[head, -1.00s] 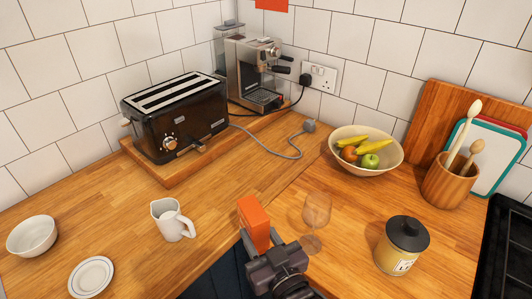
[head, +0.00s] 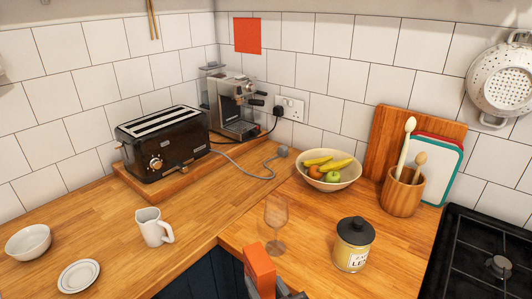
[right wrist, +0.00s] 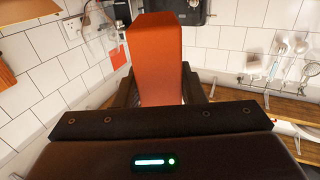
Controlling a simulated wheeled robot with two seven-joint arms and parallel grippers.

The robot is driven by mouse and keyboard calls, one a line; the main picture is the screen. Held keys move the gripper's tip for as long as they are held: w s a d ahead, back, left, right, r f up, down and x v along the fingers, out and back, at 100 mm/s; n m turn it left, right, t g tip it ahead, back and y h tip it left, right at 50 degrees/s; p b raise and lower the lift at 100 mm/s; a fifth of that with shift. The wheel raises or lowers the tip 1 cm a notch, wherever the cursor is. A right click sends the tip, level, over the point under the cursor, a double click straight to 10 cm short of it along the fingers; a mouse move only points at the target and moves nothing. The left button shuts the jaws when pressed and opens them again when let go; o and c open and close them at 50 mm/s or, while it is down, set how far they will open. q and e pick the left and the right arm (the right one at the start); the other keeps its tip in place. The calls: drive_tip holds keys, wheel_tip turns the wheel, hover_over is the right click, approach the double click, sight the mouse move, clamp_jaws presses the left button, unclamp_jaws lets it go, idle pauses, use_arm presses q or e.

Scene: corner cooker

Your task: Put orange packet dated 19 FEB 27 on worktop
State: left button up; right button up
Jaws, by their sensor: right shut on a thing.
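An orange packet (head: 259,264) is held upright by my right gripper (head: 272,291) at the bottom middle of the head view. In the right wrist view the packet (right wrist: 158,58) stands between the two dark fingers of the gripper (right wrist: 160,90), which is shut on it. No date can be read on the faces that show. The wooden worktop (head: 200,215) runs along both walls, and the packet shows in front of its near edge. My left gripper is not in view.
A wine glass (head: 277,222) stands on the worktop just behind the packet, with a yellow jar (head: 352,252) to its right. A white jug (head: 152,228), plate (head: 78,276) and bowl (head: 28,243) are at left. A fruit bowl (head: 328,177) stands behind. Worktop between jug and glass is clear.

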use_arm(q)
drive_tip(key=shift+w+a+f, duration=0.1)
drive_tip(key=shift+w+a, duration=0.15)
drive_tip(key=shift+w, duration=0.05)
use_arm(e)
drive_tip(key=s+d+m+t+h, duration=0.1)
drive_tip(key=d+h, duration=0.3)
drive_tip(key=d, duration=0.5)
drive_tip(key=s+d+f+m+h, duration=0.1)
drive_tip(key=s+d+m+h, duration=0.2)
drive_tip(key=d, duration=0.7)
drive_tip(key=shift+s+m+t+h, duration=0.15)
drive_tip(key=shift+m+t+h, duration=0.25)
drive_tip(key=shift+m, duration=0.2)
